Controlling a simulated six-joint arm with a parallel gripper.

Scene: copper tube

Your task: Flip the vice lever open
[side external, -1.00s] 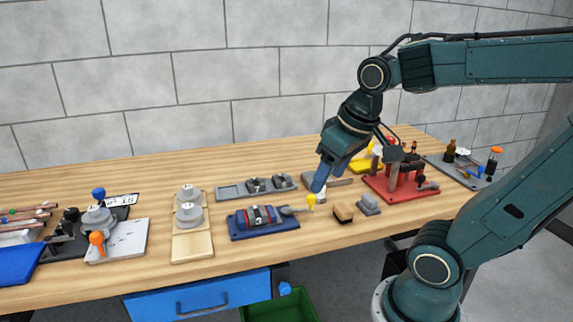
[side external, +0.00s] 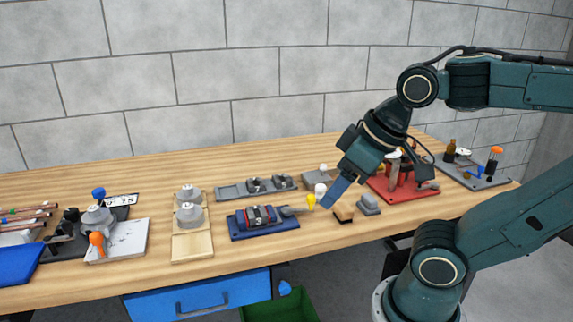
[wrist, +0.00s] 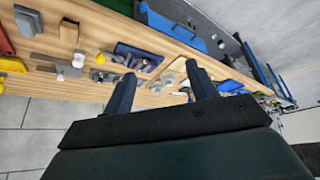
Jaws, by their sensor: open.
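The vice (side external: 262,221) is a blue base with a grey and red body marked 3, near the table's front edge. Its lever points right and ends in a yellow knob (side external: 311,201). In the wrist view the vice (wrist: 140,57) and its yellow knob (wrist: 100,58) show beyond the fingers. My gripper (side external: 327,204) is tilted down to the left, with its blue fingers just right of the yellow knob. A gap between fingers and knob seems to remain, but depth is hard to judge. In the wrist view my gripper (wrist: 162,88) is open and empty.
A white knob (side external: 320,189) stands just behind the yellow one. A wooden brush (side external: 343,214) and a grey block (side external: 368,205) lie to the right, close to the fingers. A red base (side external: 405,190) stands further right. Bare table lies in front of the vice.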

